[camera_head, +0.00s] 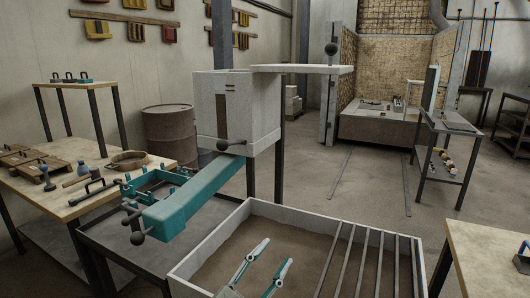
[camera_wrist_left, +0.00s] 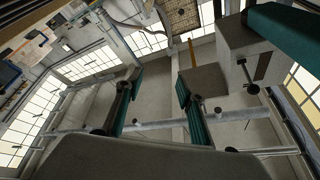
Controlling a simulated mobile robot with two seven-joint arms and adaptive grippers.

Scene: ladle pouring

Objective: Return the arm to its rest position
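My left gripper (camera_head: 278,250) has pale fingers with teal pads. In the left wrist view the two fingers (camera_wrist_left: 157,84) also stand apart, with empty space between the tips. A grey furnace-like box (camera_head: 211,112) stands beyond the gripper, up and to the left, and shows at the upper right of the wrist view (camera_wrist_left: 236,48). A teal beam (camera_head: 192,198) lies below it. My right gripper is not in view. I cannot make out a ladle.
A white-walled sand bin (camera_head: 205,252) with bars on its right side fills the bottom middle. Another table (camera_head: 482,262) is at right. The floor beyond the bin is clear.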

